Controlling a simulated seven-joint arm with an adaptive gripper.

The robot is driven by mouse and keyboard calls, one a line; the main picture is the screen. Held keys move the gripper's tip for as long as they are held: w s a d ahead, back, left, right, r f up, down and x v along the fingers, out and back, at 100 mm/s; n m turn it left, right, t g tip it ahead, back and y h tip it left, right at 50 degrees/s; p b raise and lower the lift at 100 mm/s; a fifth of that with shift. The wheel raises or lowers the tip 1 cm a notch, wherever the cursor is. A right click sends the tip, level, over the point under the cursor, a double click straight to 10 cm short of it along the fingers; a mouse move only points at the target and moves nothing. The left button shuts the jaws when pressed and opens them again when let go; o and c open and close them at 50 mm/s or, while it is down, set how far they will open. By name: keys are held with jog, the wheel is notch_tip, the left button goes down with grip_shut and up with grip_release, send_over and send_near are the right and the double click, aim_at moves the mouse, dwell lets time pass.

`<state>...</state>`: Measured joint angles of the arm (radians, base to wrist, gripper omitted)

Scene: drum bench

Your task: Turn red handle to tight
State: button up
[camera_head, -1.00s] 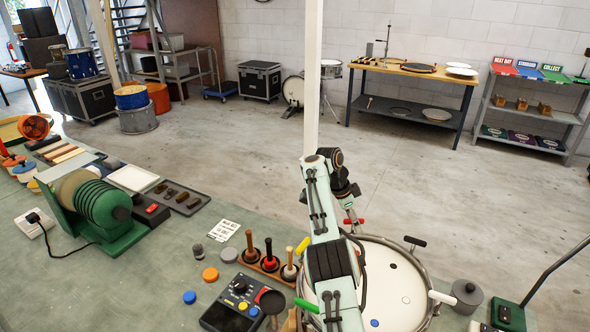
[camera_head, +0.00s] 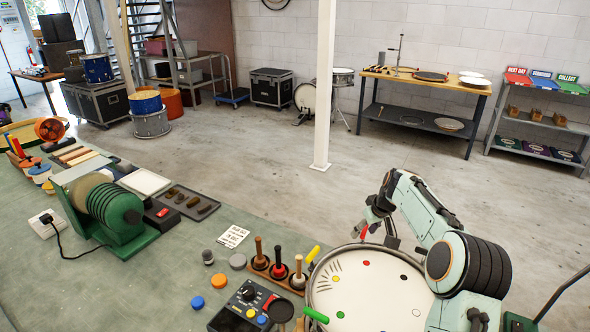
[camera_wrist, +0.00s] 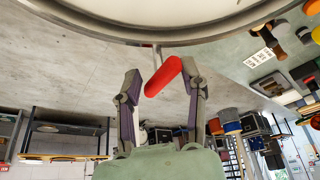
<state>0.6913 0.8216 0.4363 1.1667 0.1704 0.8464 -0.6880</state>
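The red handle (camera_head: 364,232) stands at the far rim of the round drum (camera_head: 345,285), on a thin stem. In the wrist view the red handle (camera_wrist: 164,77) lies tilted between the two fingers of my gripper (camera_wrist: 163,85). Its upper right end is close to the right finger; I cannot tell if they touch. A gap shows between it and the left finger. My gripper is open, and it shows in the head view (camera_head: 372,214) just beyond the drum rim. Coloured dots mark the white drum head, with a red dot near the red handle.
A yellow handle (camera_head: 314,254) and a green handle (camera_head: 316,315) sit on the drum's left side. A rack of wooden-handled tools (camera_head: 277,272) and a black control box (camera_head: 243,308) stand left of the drum. My arm covers the drum's right side. The floor beyond is clear.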

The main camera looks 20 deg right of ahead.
jog(key=v, duration=0.7)
jog(key=w+a+r+n+t, duration=0.1)
jog(key=w+a+r+n, duration=0.15)
jog(key=a+r, duration=0.8)
jog(key=s+a+r+n, duration=0.7)
jog(key=a, duration=0.2)
jog(key=shift+g, duration=0.4)
jog(key=shift+f, duration=0.1)
